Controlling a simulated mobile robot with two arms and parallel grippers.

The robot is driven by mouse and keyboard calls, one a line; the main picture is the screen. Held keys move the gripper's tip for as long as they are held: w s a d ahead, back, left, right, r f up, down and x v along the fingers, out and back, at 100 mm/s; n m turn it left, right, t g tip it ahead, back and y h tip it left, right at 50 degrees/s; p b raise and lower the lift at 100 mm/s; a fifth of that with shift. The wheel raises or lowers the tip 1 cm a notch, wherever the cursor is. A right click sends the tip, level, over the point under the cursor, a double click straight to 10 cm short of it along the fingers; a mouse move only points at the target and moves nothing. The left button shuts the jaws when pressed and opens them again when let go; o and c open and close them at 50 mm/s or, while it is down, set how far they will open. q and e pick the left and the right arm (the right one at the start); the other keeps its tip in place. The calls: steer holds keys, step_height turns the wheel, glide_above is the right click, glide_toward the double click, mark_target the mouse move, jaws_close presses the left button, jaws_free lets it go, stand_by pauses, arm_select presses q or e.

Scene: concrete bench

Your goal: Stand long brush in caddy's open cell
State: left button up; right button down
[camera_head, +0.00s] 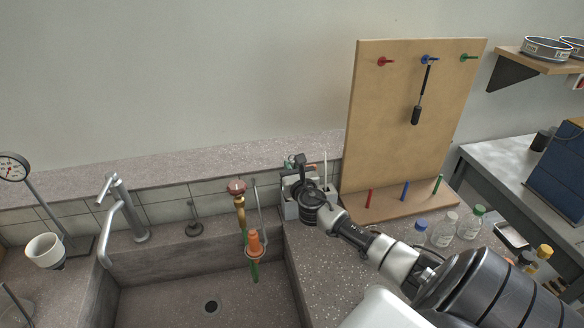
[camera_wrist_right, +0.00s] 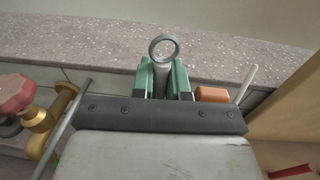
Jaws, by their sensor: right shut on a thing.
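My right gripper (camera_head: 298,166) is over the caddy at the sink's right back corner. It also shows in the right wrist view (camera_wrist_right: 164,82), with its green fingers shut on the grey handle of the long brush (camera_wrist_right: 163,52), which ends in a ring. The brush's lower part is hidden by the gripper, so I cannot tell whether it is inside a cell. The grey caddy (camera_head: 290,211) is largely covered by my right wrist. A pale stick (camera_wrist_right: 246,84) and an orange block top (camera_wrist_right: 212,94) stand to the right of the fingers. My left gripper is out of view.
A brass tap with a red knob (camera_head: 236,187) and an orange cone-shaped part (camera_head: 255,242) are left of the caddy. A pegboard (camera_head: 400,130) with a hanging black-handled tool (camera_head: 416,114) stands to the right. Several bottles (camera_head: 443,229) stand near my right arm.

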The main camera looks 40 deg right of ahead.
steer(key=shift+f+b, duration=0.3)
steer(key=shift+f, duration=0.05)
stand_by(0.3)
steer(key=c, duration=1.1)
jaws_free()
steer(key=shift+o, duration=0.2)
steer(key=v, duration=1.1)
steer(key=shift+b, duration=0.3)
steer(key=shift+w+r, duration=0.1)
steer(key=shift+r, duration=0.05)
